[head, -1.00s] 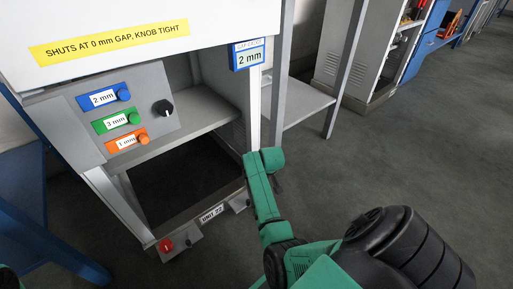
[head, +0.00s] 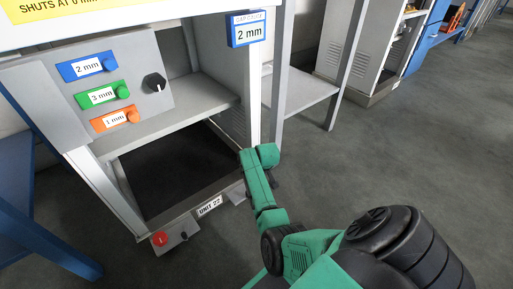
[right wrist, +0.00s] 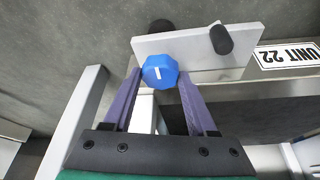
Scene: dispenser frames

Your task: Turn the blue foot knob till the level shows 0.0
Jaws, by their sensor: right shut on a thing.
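The blue foot knob (right wrist: 160,71) is faceted with a white mark on its face. It sits at the left end of a light grey foot plate (right wrist: 185,46) in the right wrist view. My right gripper (right wrist: 160,80) has its two purple fingers on either side of the knob, shut on it. In the head view my right arm reaches to the unit's lower right corner, and it hides the blue knob. A blue-framed display (head: 247,29) on the right post reads 2 mm. No level reading of 0.0 shows. My left gripper is out of view.
The UNIT 22 plate (head: 209,206) is between the feet. Floor at right is clear.

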